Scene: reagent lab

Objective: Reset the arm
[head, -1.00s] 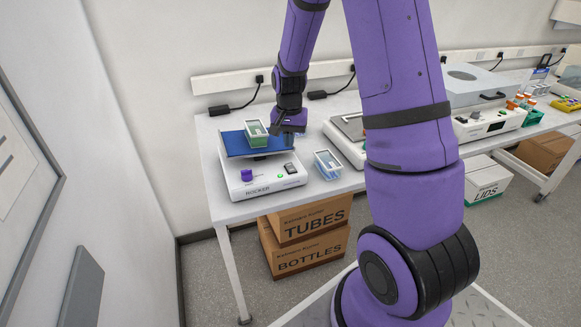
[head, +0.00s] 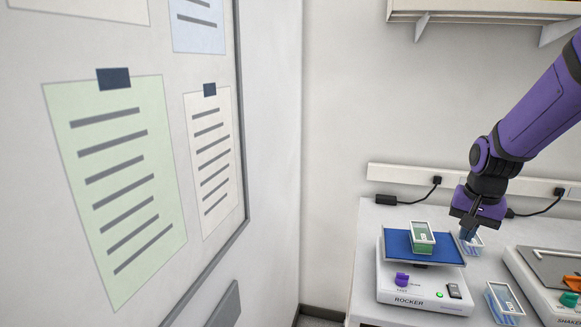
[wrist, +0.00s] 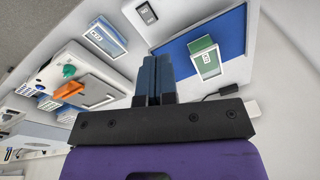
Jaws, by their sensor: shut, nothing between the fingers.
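My gripper (head: 468,234) is at the end of my purple arm, above the bench just right of the rocker. Its blue fingers are shut together with nothing between them, as the wrist view (wrist: 153,78) shows. The rocker (head: 418,295) is a white device with a purple knob and a blue platform (head: 452,250). A clear box with green contents (head: 423,240) stands on that platform, to the left of my gripper and apart from it.
The shaker (head: 545,290) is at the right edge. A wall board with papers (head: 120,180) fills the left. A shelf (head: 480,12) hangs above.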

